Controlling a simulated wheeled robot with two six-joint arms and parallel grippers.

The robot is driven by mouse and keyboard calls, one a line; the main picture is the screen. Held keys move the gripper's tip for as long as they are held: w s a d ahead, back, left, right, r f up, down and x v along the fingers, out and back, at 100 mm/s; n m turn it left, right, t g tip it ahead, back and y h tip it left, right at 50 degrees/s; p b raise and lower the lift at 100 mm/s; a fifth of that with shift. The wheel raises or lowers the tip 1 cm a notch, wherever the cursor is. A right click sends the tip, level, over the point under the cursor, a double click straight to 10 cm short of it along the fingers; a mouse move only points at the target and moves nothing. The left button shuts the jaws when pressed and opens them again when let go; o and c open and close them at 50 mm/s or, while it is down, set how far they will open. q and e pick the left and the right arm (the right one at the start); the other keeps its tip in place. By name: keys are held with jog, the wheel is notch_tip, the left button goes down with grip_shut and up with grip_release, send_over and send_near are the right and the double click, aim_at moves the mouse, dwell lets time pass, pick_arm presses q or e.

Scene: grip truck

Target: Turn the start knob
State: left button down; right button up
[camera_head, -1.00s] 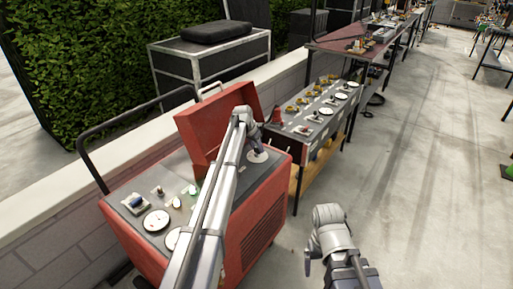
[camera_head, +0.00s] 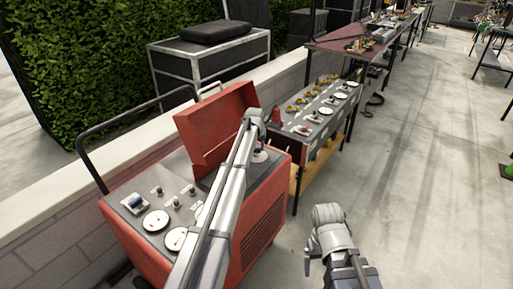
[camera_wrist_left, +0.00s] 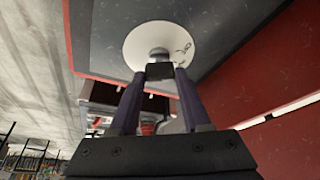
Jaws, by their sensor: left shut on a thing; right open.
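The start knob (camera_wrist_left: 160,54) is a small grey knob at the centre of a round white dial plate (camera_wrist_left: 178,42) with dark markings, in the left wrist view. My left gripper (camera_wrist_left: 160,71) is shut on it, its two dark fingers reaching up to the plate and partly hiding the knob. In the head view the plate (camera_head: 259,157) lies on the right part of the red machine's (camera_head: 262,213) top, beneath my left gripper (camera_head: 260,148). The knob's exact angle is hidden there. My right gripper (camera_head: 310,262) is over the floor at bottom centre, apart from the machine, only partly visible.
The machine's raised red lid (camera_head: 215,130) stands close behind my left arm. More dials and knobs (camera_head: 157,220) sit on the left panel. A table with white dials (camera_head: 325,107) stands behind at right. The floor (camera_head: 420,180) at right is clear.

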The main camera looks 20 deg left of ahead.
pick_arm(q)
jog(key=shift+d+n+g+y, duration=0.1)
jog(key=shift+n+g+y, duration=0.25)
jog(key=shift+n, duration=0.75)
jog(key=shift+c, duration=1.8)
grip_release()
jog(key=shift+r, duration=0.1)
jog(key=p+v, duration=0.7)
jog(key=shift+s+r, duration=0.25)
jog(key=shift+d, duration=0.1)
